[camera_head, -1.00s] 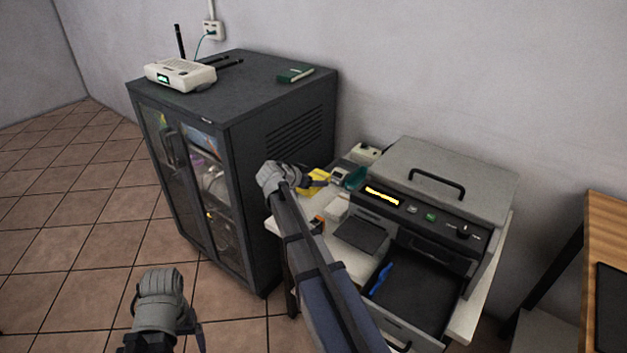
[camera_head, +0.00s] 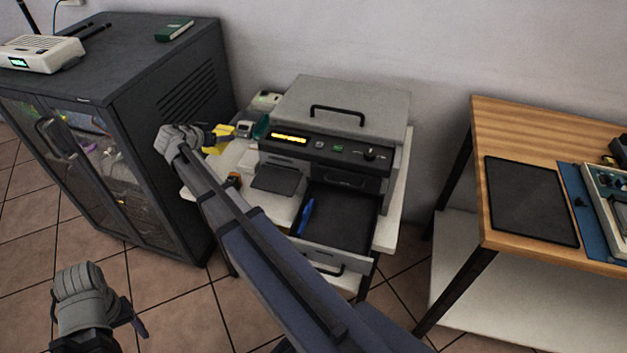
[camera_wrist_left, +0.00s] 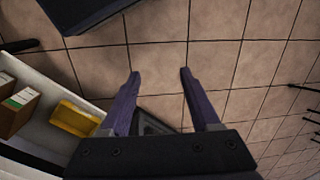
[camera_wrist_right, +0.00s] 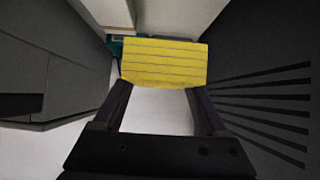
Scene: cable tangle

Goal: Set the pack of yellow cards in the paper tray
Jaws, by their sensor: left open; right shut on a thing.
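The pack of yellow cards (camera_wrist_right: 165,62) is held between the fingers of my right gripper (camera_wrist_right: 160,90), with a striped edge facing the wrist camera. In the head view the pack (camera_head: 217,138) is partly hidden by my right wrist, over the far left of the white table. The printer's dark drawer, which looks like the paper tray (camera_head: 348,212), is pulled out at its front, right of my right gripper. A blue object (camera_head: 304,216) lies at its left side. My left gripper (camera_wrist_left: 160,73) is open and empty above the floor.
A dark cabinet (camera_head: 150,120) stands close left of my right gripper. The printer's lid (camera_head: 345,105) is shut. A wooden desk (camera_head: 520,130) stands at the right, with floor between.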

